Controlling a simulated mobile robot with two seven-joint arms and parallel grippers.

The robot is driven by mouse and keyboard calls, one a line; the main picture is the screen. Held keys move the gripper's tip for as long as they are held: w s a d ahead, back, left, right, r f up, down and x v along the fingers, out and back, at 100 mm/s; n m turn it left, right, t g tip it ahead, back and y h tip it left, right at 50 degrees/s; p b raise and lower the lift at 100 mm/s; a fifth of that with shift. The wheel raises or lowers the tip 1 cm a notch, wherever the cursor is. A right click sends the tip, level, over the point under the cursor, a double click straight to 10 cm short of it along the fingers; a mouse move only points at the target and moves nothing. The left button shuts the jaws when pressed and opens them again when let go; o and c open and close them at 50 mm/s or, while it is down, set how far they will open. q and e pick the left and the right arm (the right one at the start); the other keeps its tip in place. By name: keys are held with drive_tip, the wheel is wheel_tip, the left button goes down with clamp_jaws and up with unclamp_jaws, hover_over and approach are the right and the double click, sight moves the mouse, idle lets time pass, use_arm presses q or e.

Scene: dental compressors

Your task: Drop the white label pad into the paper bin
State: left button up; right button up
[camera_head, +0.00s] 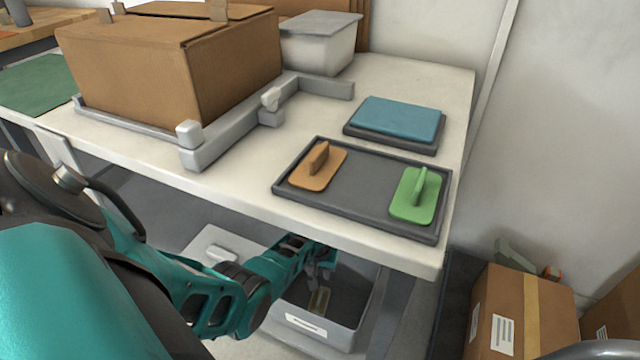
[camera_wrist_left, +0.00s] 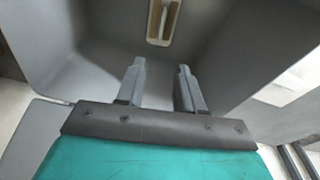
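The grey bin (camera_head: 343,338) with a white label stands under the table's front edge. A pale cream pad with a raised handle (camera_head: 319,300) is inside it, partly in shadow; I take it for the white label pad. It also shows at the top of the left wrist view (camera_wrist_left: 164,22). My left gripper (camera_head: 322,272) reaches down over the bin's opening. In the left wrist view its two fingers (camera_wrist_left: 160,82) are apart with nothing between them, and the pad is beyond the tips. I cannot tell whether the pad rests on the bin's floor. My right gripper is not in view.
On the table, a dark tray (camera_head: 360,201) holds an orange pad (camera_head: 318,168) and a green pad (camera_head: 415,196). A blue pad (camera_head: 398,118) lies behind. A large cardboard box (camera_head: 170,65) stands at left. A taped carton (camera_head: 520,310) stands at lower right.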

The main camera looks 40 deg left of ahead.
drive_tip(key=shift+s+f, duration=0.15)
use_arm(q)
wheel_tip(320, 180, up, 13)
drive_tip(key=s+d+p, duration=0.1)
drive_tip(key=p, duration=0.8)
drive_tip(key=shift+s, duration=0.35)
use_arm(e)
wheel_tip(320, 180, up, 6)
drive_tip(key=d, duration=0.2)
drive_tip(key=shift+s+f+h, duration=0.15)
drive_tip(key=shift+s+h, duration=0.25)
use_arm(q)
drive_tip(key=shift+f, duration=0.15)
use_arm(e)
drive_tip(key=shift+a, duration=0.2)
